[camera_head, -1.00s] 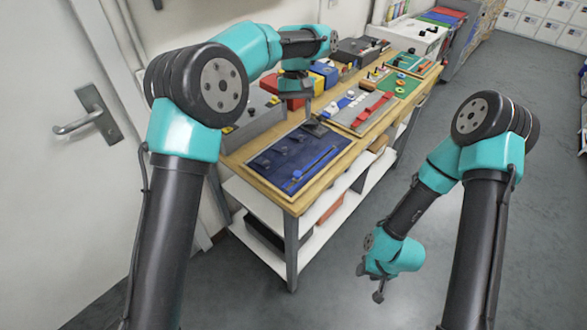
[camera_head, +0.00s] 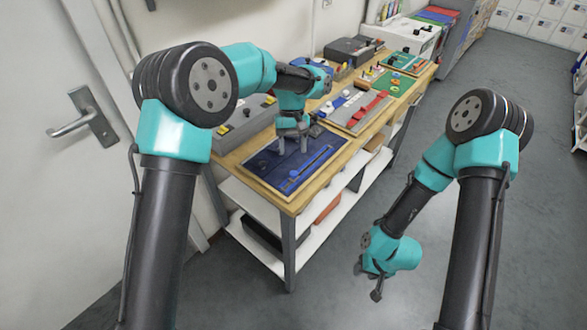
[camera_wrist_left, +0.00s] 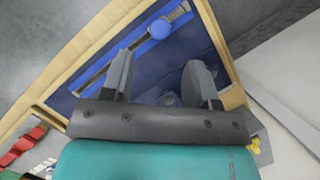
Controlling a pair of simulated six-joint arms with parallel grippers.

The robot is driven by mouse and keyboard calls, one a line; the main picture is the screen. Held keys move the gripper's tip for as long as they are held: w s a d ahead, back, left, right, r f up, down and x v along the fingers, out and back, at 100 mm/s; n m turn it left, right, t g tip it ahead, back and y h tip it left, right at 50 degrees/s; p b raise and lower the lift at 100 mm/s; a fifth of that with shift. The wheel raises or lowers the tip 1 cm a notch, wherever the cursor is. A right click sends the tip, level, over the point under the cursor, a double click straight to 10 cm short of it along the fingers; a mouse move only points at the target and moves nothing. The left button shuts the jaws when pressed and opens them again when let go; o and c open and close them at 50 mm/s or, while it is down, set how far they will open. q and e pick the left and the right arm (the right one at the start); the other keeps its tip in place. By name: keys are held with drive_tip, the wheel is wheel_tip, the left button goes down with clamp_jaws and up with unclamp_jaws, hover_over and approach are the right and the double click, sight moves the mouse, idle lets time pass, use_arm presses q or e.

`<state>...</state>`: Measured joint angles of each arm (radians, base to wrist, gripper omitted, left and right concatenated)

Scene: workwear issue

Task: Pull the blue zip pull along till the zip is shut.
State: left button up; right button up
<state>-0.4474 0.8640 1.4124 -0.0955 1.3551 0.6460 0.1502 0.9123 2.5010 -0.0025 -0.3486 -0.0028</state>
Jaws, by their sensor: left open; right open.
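The blue zip pull (camera_head: 294,173) is a small blue piece near the front end of a long straight zip on a dark blue panel (camera_head: 262,168) set in a wooden frame. In the left wrist view the zip pull (camera_wrist_left: 160,28) is round, with a short stretch of light teeth beside it. My left gripper (camera_head: 292,149) is over the panel, fingers pointing down. In the left wrist view its open fingers (camera_wrist_left: 160,60) are empty, with the pull beyond their tips, apart from them. My right gripper (camera_head: 368,282) hangs open and empty over the floor, right of the bench.
A grey box (camera_head: 240,122) stands left behind the panel. Further along the wooden bench are a red and white board (camera_head: 358,110), a green board (camera_head: 390,83) and a dark case (camera_head: 350,50). The floor right of the bench is clear.

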sight(294, 173)
use_arm(q)
drive_tip(key=x, duration=0.7)
drive_tip(key=shift+s+f, duration=0.1)
drive_tip(key=shift+f, duration=0.15)
clamp_jaws()
